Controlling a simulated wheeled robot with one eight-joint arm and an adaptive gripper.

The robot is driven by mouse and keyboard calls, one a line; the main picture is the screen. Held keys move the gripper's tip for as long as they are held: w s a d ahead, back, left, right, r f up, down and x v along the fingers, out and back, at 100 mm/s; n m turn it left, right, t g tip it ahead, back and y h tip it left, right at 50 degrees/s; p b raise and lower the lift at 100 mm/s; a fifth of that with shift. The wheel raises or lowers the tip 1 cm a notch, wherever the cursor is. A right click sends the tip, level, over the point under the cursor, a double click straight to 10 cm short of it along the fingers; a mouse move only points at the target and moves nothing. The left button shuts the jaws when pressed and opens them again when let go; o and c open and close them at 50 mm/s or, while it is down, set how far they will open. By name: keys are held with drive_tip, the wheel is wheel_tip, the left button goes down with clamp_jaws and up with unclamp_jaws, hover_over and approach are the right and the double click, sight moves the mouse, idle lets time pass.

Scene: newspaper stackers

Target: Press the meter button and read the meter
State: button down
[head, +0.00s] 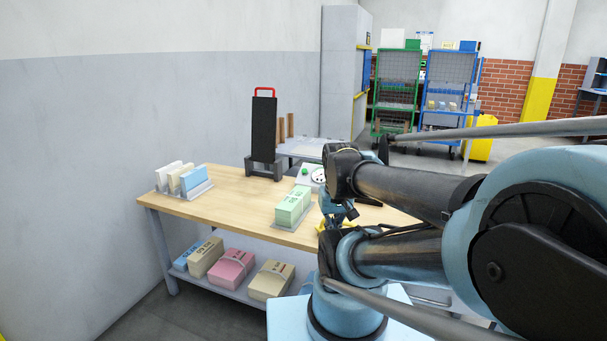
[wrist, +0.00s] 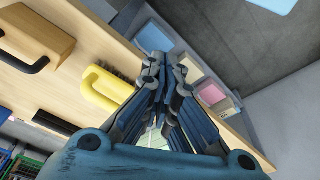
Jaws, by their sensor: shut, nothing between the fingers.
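The meter (head: 312,177) is a small pale box on the wooden table in the head view. It has a green button (head: 305,170) and a round white dial (head: 319,175). The dial is too small to read, and my arm covers the ground just right of it. My gripper (wrist: 160,70) is shut and empty in the wrist view, over the table's edge. In the head view its blue parts show partly behind my arm, in front of and below the meter. I cannot clearly identify the meter in the wrist view.
A green package (head: 293,206) stands left of my gripper. A black upright stand with a red handle (head: 264,92) is behind it, and a file rack (head: 184,188) stands at left. Wrapped bundles (head: 232,266) fill the lower shelf.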

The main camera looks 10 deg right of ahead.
sight(304, 171)
idle(0.8)
drive_tip(key=w+a+r+m+t+y, duration=0.2)
drive_tip(key=w+r+m, duration=0.2)
drive_tip(key=w, duration=0.8)
drive_tip(key=w+a+r+m+t+y, duration=0.1)
drive_tip(key=w+a+r+m+t, duration=0.2)
drive_tip(key=w, duration=1)
drive_tip(key=w+d+m+t+y, duration=0.1)
drive_tip(key=w+m+t, duration=0.3)
drive_tip(key=w, duration=2)
drive_tip(key=shift+w+d+f+m, duration=0.15)
drive_tip(key=shift+w+f+m, duration=0.25)
drive_tip(key=shift+m, duration=2.3)
drive_tip(key=shift+f, duration=0.1)
drive_tip(key=shift+w+d+f, duration=0.35)
drive_tip(key=shift+w+f, duration=0.25)
drive_tip(key=shift+f, duration=0.65)
drive_tip(key=shift+w+d+f, duration=0.4)
drive_tip(key=shift+w+f, duration=0.2)
drive_tip(key=shift+f, duration=0.65)
drive_tip(key=shift+w+d+f, duration=0.35)
drive_tip(key=shift+w+f, duration=0.25)
drive_tip(key=shift+f, duration=0.65)
drive_tip(key=shift+w+f, duration=0.1)
